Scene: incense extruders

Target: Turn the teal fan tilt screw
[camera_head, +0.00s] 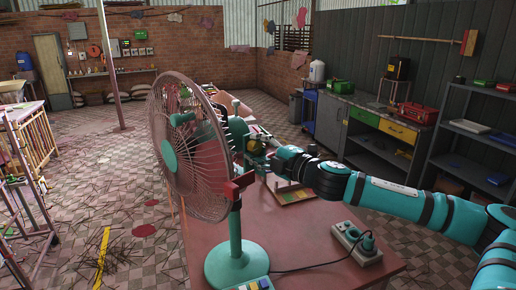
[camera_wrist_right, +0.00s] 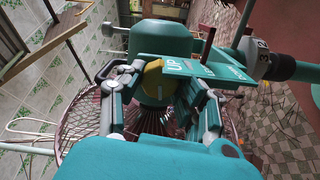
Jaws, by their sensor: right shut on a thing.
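The teal fan (camera_head: 237,262) stands upright on a red table, with its pink wire cage (camera_head: 183,150) facing left. Its teal motor housing (camera_head: 237,132) is behind the cage and also shows in the wrist view (camera_wrist_right: 152,38). My right gripper (camera_head: 266,148) is at the back of the fan, just below the housing. In the wrist view its fingers (camera_wrist_right: 160,92) are on both sides of a round yellow screw head (camera_wrist_right: 153,80) and shut on it. My left gripper is out of view.
The red table (camera_head: 300,245) carries a power strip (camera_head: 355,243) with a cable to the fan and a small tray of coloured pieces (camera_head: 294,197). Dark shelves (camera_head: 475,135) and a workbench (camera_head: 375,125) line the right wall.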

